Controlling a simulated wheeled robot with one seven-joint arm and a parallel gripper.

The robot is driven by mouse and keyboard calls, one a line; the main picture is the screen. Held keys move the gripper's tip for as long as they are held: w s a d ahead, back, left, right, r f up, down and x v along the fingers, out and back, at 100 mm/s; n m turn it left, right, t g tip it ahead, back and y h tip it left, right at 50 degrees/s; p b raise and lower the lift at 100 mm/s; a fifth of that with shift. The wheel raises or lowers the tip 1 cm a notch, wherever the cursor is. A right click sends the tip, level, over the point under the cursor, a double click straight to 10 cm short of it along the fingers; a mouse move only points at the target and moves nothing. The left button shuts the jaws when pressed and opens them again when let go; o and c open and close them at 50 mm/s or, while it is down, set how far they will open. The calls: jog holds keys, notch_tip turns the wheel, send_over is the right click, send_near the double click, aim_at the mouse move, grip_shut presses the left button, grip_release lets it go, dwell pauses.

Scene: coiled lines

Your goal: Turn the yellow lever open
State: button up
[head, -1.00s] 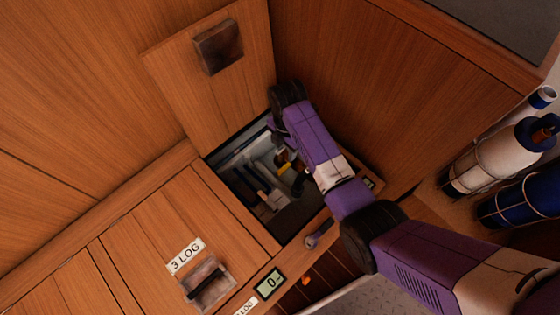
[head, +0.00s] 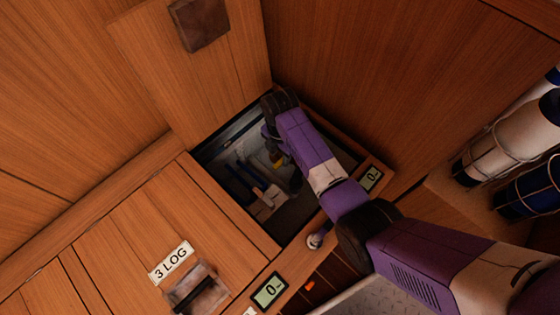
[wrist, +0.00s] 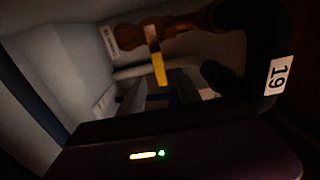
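The yellow lever (wrist: 159,69) shows in the wrist view as a short yellow bar below a brown, rusty-looking pipe (wrist: 175,25). In the head view a small yellow patch (head: 277,160) shows inside the open compartment (head: 232,145), beside my arm. My arm reaches down into this compartment. My gripper's dark housing (wrist: 165,150) fills the bottom of the wrist view, with the lever beyond it.
A black pipe tagged 19 (wrist: 272,75) stands at the right in the wrist view. Blue-handled items (head: 245,178) lie in the compartment. Its raised wooden lid (head: 195,75) stands behind. Small displays (head: 269,291) sit on the rim. Strapped cylinders (head: 515,140) stand at right.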

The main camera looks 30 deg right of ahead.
aim_at(280, 163)
jog(key=shift+f+b, duration=0.6)
jog(key=shift+f, duration=1.05)
grip_shut()
